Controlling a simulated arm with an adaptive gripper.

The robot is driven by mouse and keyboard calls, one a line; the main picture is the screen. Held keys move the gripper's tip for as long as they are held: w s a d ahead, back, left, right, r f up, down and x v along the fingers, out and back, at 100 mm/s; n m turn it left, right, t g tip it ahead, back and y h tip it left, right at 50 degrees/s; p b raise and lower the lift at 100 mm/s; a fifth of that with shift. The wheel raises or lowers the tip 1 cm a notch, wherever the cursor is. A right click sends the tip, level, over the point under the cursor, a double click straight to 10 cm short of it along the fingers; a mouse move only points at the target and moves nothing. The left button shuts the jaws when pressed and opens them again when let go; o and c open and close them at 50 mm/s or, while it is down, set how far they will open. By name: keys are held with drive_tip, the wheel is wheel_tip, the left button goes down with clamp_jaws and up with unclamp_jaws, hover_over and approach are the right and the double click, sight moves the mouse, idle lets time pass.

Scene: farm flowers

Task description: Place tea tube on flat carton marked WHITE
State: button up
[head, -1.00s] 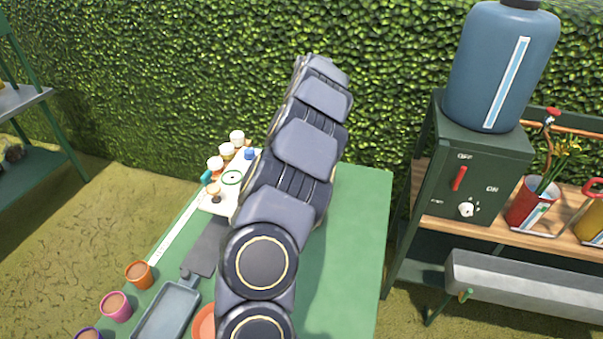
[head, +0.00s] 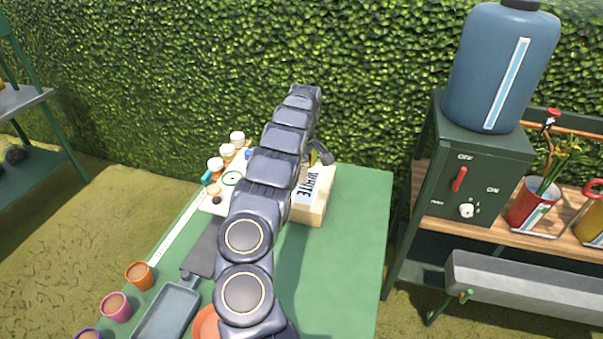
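The pale carton marked WHITE (head: 317,203) lies on the green table, right of my arm, with its lettered top facing up. My arm hides its left part. My gripper (head: 322,156) shows only in part as a small dark shape above the carton's far end, beside the arm's far end. Its fingers are too small and too covered to read, and a small yellowish spot shows there. I cannot make out the tea tube for certain, nor tell whether the gripper holds it.
Several white-capped bottles (head: 228,151) stand on a white tray at the table's far left. Small pots (head: 115,306) and a grey-blue tray (head: 166,311) are at the near left. The table's right side (head: 355,240) is clear. A dispenser stand (head: 470,180) stands beyond it.

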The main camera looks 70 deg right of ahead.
sight(302, 174)
drive_tip(key=shift+w+d+f, duration=0.1)
drive_tip(key=shift+f, duration=1.6)
drive_tip(key=shift+f, duration=0.15)
drive_tip(key=o, duration=1)
drive_tip(key=shift+o, duration=0.2)
drive_tip(key=r, duration=0.4)
drive_tip(key=s+a+r, duration=0.1)
drive_tip(key=r, duration=0.7)
drive_tip(key=shift+s+a+r, duration=0.1)
drive_tip(key=shift+s+a, duration=0.05)
